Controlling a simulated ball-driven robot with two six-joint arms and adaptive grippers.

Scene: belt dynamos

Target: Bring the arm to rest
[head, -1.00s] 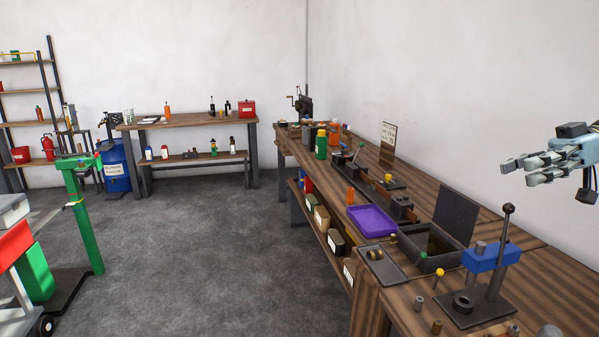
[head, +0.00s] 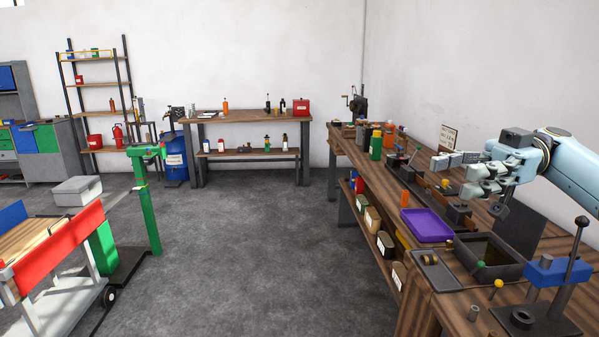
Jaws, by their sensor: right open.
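My right gripper (head: 456,174) comes in from the right edge on a pale blue arm. It is open, with nothing between its fingers, and its fingers point left. In the picture it overlaps the workbench (head: 412,178) and part of the wall, and it appears raised above the bench top. It hides part of the bench surface and some small items behind it. My left gripper is not in view.
The bench carries a purple tray (head: 427,225), a dark open box (head: 488,257), a blue-topped lever press (head: 545,271) and several bottles. A green stand (head: 146,200) and a cart with a red panel (head: 58,246) stand left. The floor between is clear.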

